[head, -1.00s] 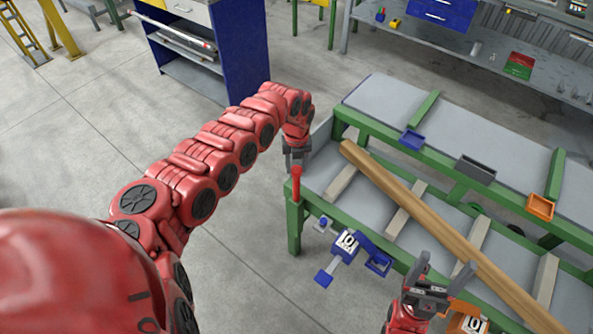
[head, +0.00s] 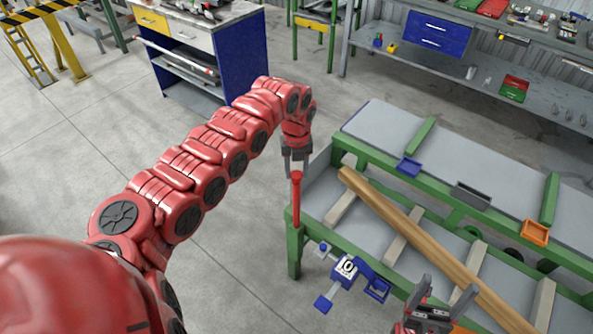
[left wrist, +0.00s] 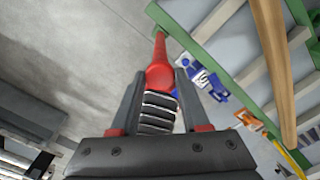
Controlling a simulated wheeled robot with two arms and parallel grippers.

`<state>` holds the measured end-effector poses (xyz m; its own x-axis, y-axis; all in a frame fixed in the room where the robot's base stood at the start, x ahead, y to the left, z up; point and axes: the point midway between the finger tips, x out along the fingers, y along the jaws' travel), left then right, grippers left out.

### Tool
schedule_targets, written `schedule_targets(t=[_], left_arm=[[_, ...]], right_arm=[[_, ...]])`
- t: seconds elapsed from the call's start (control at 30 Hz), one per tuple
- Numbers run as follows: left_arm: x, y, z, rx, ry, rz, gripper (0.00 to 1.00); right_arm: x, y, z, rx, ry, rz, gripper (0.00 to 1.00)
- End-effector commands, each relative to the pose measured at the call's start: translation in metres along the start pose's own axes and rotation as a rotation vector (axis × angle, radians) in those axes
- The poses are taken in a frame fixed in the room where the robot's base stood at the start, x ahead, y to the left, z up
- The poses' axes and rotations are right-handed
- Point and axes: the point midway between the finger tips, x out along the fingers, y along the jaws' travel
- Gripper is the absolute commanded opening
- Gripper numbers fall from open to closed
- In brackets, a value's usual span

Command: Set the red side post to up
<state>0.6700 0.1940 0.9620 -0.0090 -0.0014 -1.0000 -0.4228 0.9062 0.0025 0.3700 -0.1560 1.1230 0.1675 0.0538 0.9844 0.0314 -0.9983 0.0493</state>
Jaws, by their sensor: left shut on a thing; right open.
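The red side post (head: 296,203) stands upright at the near left corner of the green-framed table (head: 294,256). A long stretch of it shows above the frame. My left gripper (head: 296,172) is above the corner, shut on the post's top end. In the left wrist view the post's rounded red head (left wrist: 160,76) sits between the fingertips of my left gripper (left wrist: 160,88), its shaft running on toward the green corner. My right gripper (head: 448,287) is open and empty at the table's near side, low in the head view.
A long wooden beam (head: 410,228) lies across pale crossbars on the table. A blue clamp-like unit with a white numbered face (head: 346,268) hangs on the near side. Blue, grey and orange trays (head: 535,233) sit along the middle rail. Floor left of the table is clear.

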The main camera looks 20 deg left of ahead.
Motion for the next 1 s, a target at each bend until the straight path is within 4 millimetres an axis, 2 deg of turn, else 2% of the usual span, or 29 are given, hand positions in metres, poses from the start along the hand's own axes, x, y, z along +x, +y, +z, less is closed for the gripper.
schedule_targets(t=[0.03, 0.17, 0.57, 0.77, 1.0], left_arm=[[-0.004, 0.000, 0.004, -0.001, -0.013, -0.003, 0.51], [-0.004, 0.000, 0.003, -0.001, -0.011, -0.002, 0.74], [-0.007, -0.001, 0.003, -0.001, -0.010, -0.004, 0.76], [-0.040, -0.001, 0.004, -0.001, -0.013, -0.006, 0.76], [-0.109, -0.001, 0.004, 0.000, -0.017, -0.002, 0.76]], right_arm=[[0.001, 0.000, 0.000, 0.000, 0.000, 0.000, 0.76], [0.001, 0.000, 0.000, 0.000, 0.000, 0.000, 0.76], [-0.002, 0.000, 0.000, 0.000, 0.000, 0.000, 0.76], [-0.016, -0.001, 0.003, 0.000, 0.000, 0.000, 0.76], [-0.032, -0.002, 0.005, 0.000, 0.000, 0.000, 0.76]])
